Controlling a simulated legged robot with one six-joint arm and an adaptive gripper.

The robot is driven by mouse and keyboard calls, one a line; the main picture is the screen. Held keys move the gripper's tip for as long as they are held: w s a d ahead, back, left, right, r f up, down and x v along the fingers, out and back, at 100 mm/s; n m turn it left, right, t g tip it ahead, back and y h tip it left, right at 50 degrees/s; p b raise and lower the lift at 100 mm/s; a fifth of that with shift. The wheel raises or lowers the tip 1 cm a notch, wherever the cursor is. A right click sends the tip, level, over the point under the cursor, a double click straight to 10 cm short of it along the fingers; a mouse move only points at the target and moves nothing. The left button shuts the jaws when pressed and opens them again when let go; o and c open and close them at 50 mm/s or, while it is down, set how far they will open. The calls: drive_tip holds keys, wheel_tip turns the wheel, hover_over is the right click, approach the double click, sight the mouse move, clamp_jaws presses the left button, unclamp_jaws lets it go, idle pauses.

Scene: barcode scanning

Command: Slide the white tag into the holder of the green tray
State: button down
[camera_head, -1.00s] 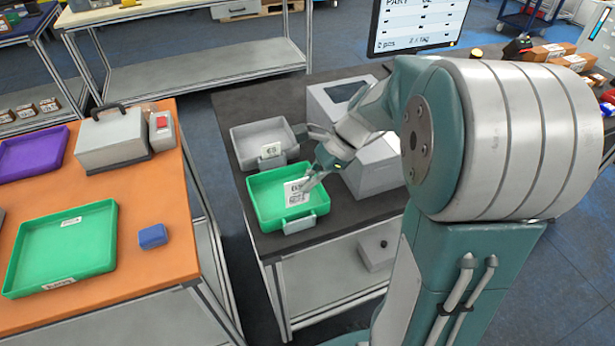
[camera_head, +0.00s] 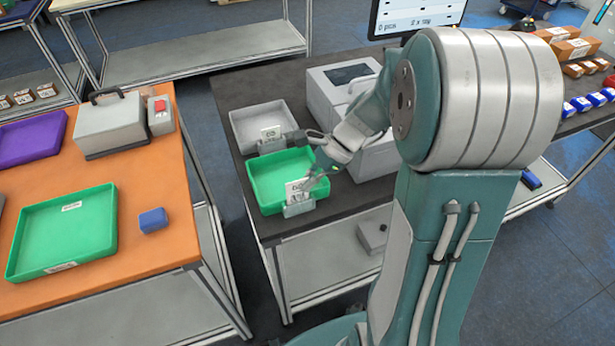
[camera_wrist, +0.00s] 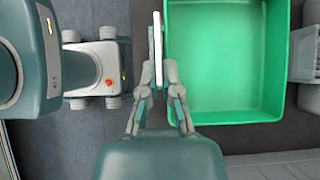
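The green tray (camera_head: 262,187) stands on the dark table, with a grey holder (camera_head: 299,208) on its near side. The white tag (camera_head: 297,187) with black print is upright, its lower edge at the holder's top edge. I cannot tell whether it is inside the slot. My gripper (camera_head: 314,183) is shut on the tag from the right. In the wrist view my gripper (camera_wrist: 160,88) pinches the tag (camera_wrist: 157,45), seen edge-on, just left of the green tray (camera_wrist: 284,60). The holder is not clearly visible there.
A grey tray (camera_head: 240,122) with its own tagged holder stands behind the green one. A grey-white machine (camera_head: 325,100) stands right of the trays. An orange table (camera_head: 125,185) at left holds another green tray (camera_head: 35,250), a purple tray and a blue block.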

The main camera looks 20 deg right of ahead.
drive_tip(key=c, duration=0.7)
unclamp_jaws()
drive_tip(key=v, duration=1.2)
drive_tip(key=shift+f, duration=0.1)
drive_tip(key=s+a+r+n+t+h, duration=0.1)
drive_tip(key=s+a+n+t+h, duration=0.1)
drive_tip(key=n, duration=0.4)
drive_tip(key=s+a+r+n+t+h, duration=0.1)
drive_tip(key=s+a+n+h, duration=0.2)
drive_tip(key=s+n, duration=0.3)
drive_tip(key=s+a+r+n+t+h, duration=0.2)
drive_tip(key=s+a+n, duration=0.3)
drive_tip(key=s+n, duration=0.1)
drive_tip(key=shift+s+r+t+h, duration=0.1)
drive_tip(key=shift+t+h, duration=0.2)
drive_tip(key=shift+h, duration=0.1)
